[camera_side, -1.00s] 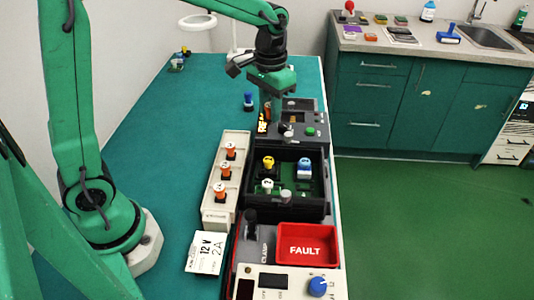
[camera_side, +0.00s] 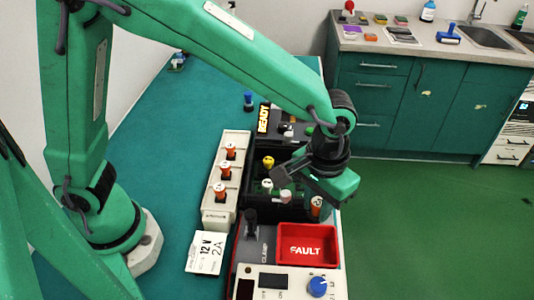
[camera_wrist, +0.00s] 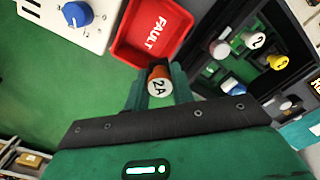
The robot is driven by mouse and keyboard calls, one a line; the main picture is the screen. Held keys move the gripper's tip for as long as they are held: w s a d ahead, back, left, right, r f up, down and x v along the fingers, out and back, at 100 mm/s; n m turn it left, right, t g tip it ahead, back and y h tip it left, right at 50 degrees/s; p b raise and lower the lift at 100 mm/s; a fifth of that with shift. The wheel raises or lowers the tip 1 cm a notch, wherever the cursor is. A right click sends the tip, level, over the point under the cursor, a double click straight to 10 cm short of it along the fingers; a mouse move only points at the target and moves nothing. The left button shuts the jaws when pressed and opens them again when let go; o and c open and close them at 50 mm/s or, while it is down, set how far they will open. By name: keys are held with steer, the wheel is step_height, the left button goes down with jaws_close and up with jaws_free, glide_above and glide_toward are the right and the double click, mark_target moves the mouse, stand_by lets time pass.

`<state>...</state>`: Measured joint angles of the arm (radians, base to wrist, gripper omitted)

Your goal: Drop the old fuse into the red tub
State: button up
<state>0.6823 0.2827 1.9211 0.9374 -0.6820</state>
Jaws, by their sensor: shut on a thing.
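The old fuse is orange with a round white end marked 2A; it shows in the wrist view (camera_wrist: 158,83) and the side view (camera_side: 316,205). My gripper (camera_wrist: 157,92) is shut on it, one finger on each side. The red tub (camera_side: 307,232), marked FAULT, is on the bench. In the side view my gripper (camera_side: 318,198) is at the tub's back right corner, with the fuse above or just behind the rim. The tub (camera_wrist: 122,42) also shows beyond the fuse in the wrist view and looks empty.
A beige rack (camera_side: 215,212) with three orange fuses stands left of a black open case (camera_side: 262,198) holding white and yellow knobs. A white panel with a blue knob (camera_side: 318,286) is in front of the tub. A label card (camera_side: 205,252) lies at left.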

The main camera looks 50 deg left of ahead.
steer(key=s+d, duration=0.1)
steer(key=s+d+f, duration=0.1)
steer(key=d, duration=0.1)
steer(key=shift+s, duration=0.3)
steer(key=shift+f, duration=0.15)
glide_above(311, 260)
steer(key=shift+f, duration=2.8)
steer(key=o, duration=1)
steer(key=shift+r, duration=0.15)
